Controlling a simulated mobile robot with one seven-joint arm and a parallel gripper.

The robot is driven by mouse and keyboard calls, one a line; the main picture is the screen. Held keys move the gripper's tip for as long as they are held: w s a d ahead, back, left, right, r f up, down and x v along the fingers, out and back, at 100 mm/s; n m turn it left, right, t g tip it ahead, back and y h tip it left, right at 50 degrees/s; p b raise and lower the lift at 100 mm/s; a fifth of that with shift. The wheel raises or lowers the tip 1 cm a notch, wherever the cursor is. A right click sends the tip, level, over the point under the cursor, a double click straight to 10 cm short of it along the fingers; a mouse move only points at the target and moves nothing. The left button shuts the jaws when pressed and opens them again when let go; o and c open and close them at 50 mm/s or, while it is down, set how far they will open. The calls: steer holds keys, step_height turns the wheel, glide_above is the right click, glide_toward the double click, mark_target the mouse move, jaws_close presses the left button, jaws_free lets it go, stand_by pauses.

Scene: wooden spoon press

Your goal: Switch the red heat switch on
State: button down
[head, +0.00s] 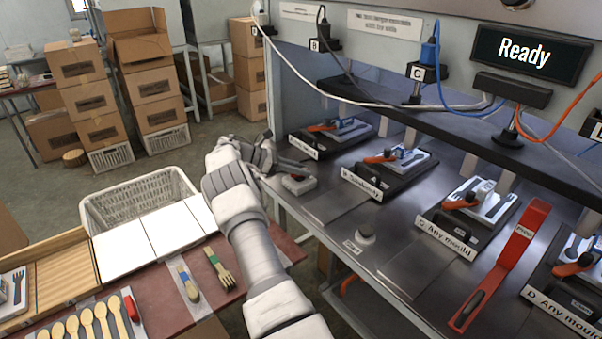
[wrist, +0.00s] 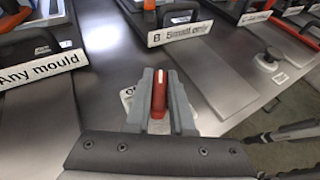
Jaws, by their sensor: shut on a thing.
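The red heat switch (wrist: 158,92) is a red rocker or lever. It sits between the two grey fingers of my gripper (wrist: 159,100) in the wrist view, and the fingers are shut on it. Its pale housing (wrist: 127,97) is mostly hidden by the fingers, with part of a printed mark showing. In the head view the small pale switch box (head: 300,186) lies at the bench's front left corner, with my gripper (head: 290,166) at it. I cannot tell whether the switch is on or off.
Press stations with orange handles line the bench, including the one labelled B (head: 375,182). A red bar tool (head: 505,262) lies at right. The display (head: 524,52) reads Ready. A white basket (head: 140,200) stands at left.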

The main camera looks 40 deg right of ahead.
stand_by(0.4)
steer(key=c, duration=0.8)
jaws_free()
steer(key=shift+r, duration=0.1)
